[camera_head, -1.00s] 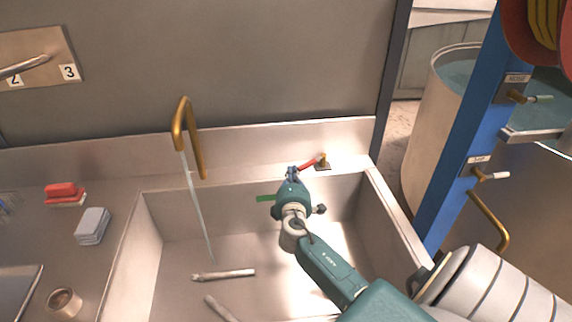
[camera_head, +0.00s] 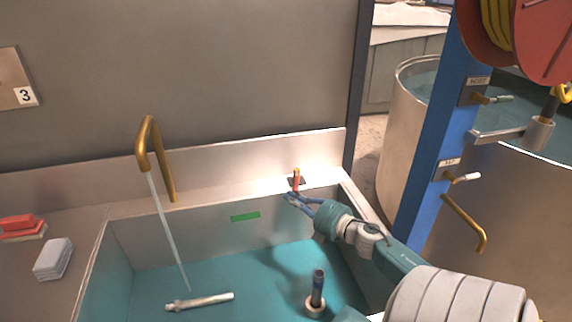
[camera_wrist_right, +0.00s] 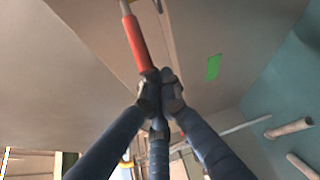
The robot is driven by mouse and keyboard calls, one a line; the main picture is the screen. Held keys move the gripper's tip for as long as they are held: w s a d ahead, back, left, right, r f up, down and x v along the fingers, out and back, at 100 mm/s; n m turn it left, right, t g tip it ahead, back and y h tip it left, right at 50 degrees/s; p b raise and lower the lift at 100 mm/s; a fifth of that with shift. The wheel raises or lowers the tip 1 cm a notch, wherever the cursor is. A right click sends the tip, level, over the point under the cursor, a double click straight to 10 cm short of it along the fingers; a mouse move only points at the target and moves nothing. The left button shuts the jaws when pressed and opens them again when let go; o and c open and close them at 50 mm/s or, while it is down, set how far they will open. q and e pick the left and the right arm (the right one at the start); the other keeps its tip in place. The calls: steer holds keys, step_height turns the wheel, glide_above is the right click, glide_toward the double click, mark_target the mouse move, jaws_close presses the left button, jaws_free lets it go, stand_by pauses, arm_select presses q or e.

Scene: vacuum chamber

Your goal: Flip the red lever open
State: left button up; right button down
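The red lever (camera_head: 296,181) sits on a small brass fitting on the sink's back ledge. It points from the fitting toward the front of the sink. My right gripper (camera_head: 291,199) is at the lever's free end. In the right wrist view the red lever (camera_wrist_right: 135,45) runs down to the dark fingertips (camera_wrist_right: 160,88). The fingertips are drawn together, and the lever's end meets the left one. I cannot tell if they touch. My left gripper is not in view.
The sink rim (camera_head: 230,186) surrounds a teal-coloured basin with a pale tube (camera_head: 200,301) in it. A brass faucet (camera_head: 155,150) runs at left. A blue post (camera_head: 437,135) stands to the right. Red and grey blocks lie on the left counter.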

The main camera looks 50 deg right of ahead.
steer(key=s+d, duration=0.3)
steer(key=shift+d, duration=0.15)
stand_by(0.3)
